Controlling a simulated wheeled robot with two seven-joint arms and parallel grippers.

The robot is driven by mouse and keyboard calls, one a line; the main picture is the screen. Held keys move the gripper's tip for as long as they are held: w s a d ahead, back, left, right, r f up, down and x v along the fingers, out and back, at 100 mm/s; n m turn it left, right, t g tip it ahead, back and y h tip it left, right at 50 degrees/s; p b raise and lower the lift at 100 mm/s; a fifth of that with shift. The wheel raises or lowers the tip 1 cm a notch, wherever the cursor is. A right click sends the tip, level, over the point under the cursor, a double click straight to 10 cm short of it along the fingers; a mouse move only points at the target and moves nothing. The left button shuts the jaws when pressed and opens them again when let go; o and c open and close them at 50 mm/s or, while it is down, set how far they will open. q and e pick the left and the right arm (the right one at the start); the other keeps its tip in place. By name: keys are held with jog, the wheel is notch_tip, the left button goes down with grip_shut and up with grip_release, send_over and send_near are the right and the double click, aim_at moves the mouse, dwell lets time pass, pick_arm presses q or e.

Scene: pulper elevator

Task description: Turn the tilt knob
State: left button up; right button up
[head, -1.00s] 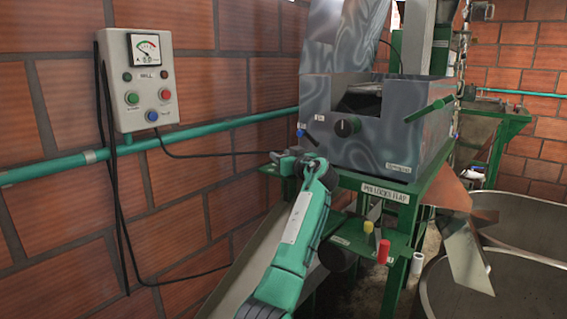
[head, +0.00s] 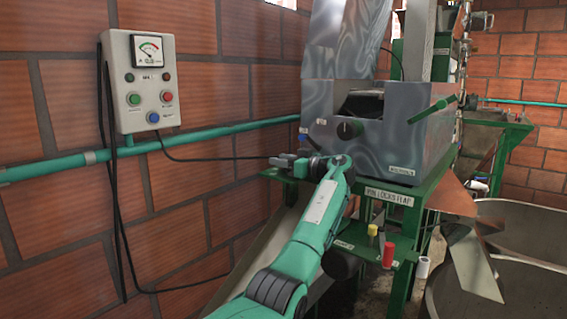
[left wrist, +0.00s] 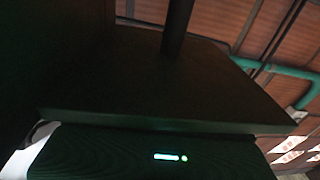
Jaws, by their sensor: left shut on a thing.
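My left gripper (head: 284,161) is at the left end of the green machine table, low and left of the metal housing. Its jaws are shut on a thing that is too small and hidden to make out. A blue knob (head: 303,135) is on the housing's left edge, just above and apart from the gripper. A black round knob (head: 349,129) is on the housing's front face. No label that I can read marks the tilt knob. The left wrist view is very dark, with a broad dark plate (left wrist: 165,85) close to the camera. My right gripper is not in view.
A control box (head: 141,80) with a meter and buttons hangs on the brick wall at left. A teal pipe (head: 225,127) runs along that wall. A red knob (head: 388,254) and a yellow one (head: 372,230) stand on a lower shelf. Large metal tanks (head: 525,290) are at right.

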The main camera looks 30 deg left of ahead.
pick_arm(q)
jog(key=shift+r, duration=0.1)
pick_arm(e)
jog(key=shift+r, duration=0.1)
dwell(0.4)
pick_arm(q)
jog(key=o, duration=1)
jog(key=shift+a, duration=0.1)
jog(key=shift+d, duration=0.35)
jog(key=d+b, duration=0.1)
jog(key=d, duration=1.2)
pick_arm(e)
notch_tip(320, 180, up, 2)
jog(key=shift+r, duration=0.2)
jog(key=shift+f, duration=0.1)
